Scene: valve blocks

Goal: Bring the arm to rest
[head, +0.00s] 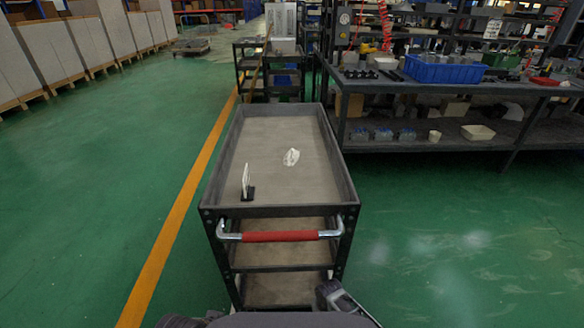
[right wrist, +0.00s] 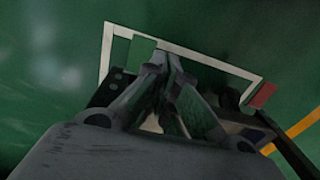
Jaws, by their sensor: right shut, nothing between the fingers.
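My right gripper (right wrist: 165,65) is in the right wrist view, its fingers together with nothing held, pointing toward the green floor. My left gripper is not in view. The grey cart (head: 262,211) stands straight ahead with its red handle (head: 281,236) toward me. On its top tray lie a small white object (head: 291,157) near the middle and a thin white upright piece on a dark base (head: 247,190) at the front left.
A dark workbench (head: 430,88) with a blue bin (head: 445,69) stands at the right. A second cart (head: 268,80) is behind the first. A yellow floor line (head: 180,210) runs left of the cart. Green floor is open on both sides.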

